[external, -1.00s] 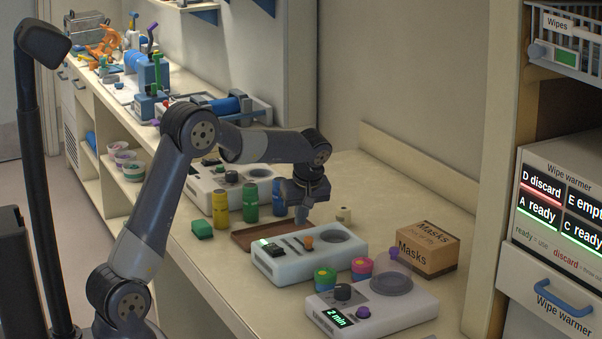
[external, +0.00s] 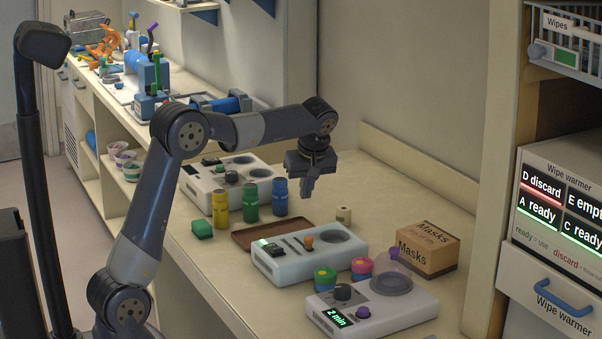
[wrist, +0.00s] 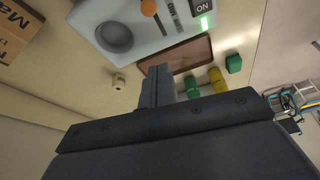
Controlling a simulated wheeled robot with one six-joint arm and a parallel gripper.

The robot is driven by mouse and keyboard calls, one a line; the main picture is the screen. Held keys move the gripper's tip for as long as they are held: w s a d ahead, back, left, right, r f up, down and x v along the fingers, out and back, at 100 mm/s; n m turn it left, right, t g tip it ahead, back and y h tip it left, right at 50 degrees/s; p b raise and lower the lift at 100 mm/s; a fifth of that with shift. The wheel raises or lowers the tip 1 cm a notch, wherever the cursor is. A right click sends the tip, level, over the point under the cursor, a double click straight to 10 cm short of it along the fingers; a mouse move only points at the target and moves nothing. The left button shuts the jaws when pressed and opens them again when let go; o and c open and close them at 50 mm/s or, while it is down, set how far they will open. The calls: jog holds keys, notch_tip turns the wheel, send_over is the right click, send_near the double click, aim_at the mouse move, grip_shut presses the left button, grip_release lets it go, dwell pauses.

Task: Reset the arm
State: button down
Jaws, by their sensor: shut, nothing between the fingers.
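My gripper (external: 307,194) hangs pointing down above the counter, behind the brown tray (external: 247,239). Its fingers are closed together with nothing between them. In the wrist view the closed fingers (wrist: 157,88) show in the middle, in front of the tray (wrist: 199,54). My arm reaches over the counter from the left, bent at the elbow.
Yellow (external: 220,209), green (external: 250,203) and blue (external: 280,198) cylinders stand behind the tray. A green block (external: 202,229), a small cream roll (external: 343,214), a white device with an orange knob (external: 290,262), a timer device (external: 372,309) and a Masks box (external: 427,252) are nearby.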

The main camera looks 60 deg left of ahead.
jog(key=x, duration=0.3)
jog(key=a+p+x, duration=0.1)
jog(key=x, duration=0.6)
jog(key=shift+s+a, duration=0.3)
jog(key=shift+a, duration=0.1)
jog(key=shift+a+f, duration=0.25)
jog(key=shift+a, duration=0.3)
jog(key=shift+a+r, duration=0.1)
